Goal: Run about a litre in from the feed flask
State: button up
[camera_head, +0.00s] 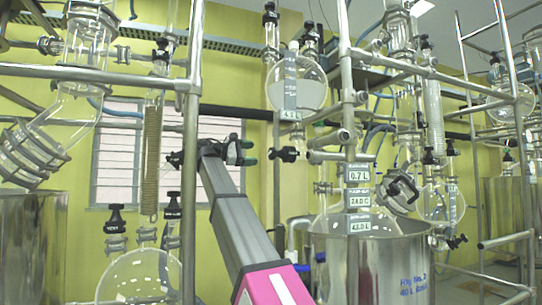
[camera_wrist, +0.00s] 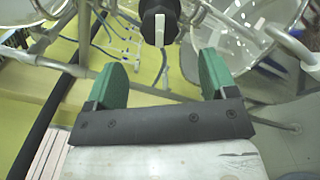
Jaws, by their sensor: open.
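The feed flask (camera_head: 312,94) is a round glass vessel hung on the frame, part filled with pale liquid, with a tag (camera_head: 290,115) that seems to read 4.3 L. Below it is a black valve knob (camera_head: 287,154). My gripper (camera_head: 250,152) is just left of that knob, open and empty, apart from it. In the wrist view the green fingers of my gripper (camera_wrist: 162,78) stand wide apart. A black knob with a white stripe (camera_wrist: 159,24) lies beyond the fingertips, roughly centred between them. Readouts (camera_head: 357,173) on the reactor show 0.7 L and 24.0 C; the lowest is hard to read.
Steel frame posts (camera_head: 191,160) and rails surround the glassware. A steel bath pot (camera_head: 400,275) stands below right. A glass coil column (camera_head: 152,155) and more black valves (camera_head: 117,218) are at left.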

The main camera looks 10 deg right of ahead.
aim_at(269, 154)
jog(key=d+n, duration=0.1)
jog(key=d, duration=0.2)
jog(key=w+d+n, duration=0.1)
jog(key=d, duration=0.3)
jog(key=w+d+n, duration=0.1)
jog(key=d, duration=0.2)
jog(key=shift+d, duration=0.3)
jog(key=c, duration=0.9)
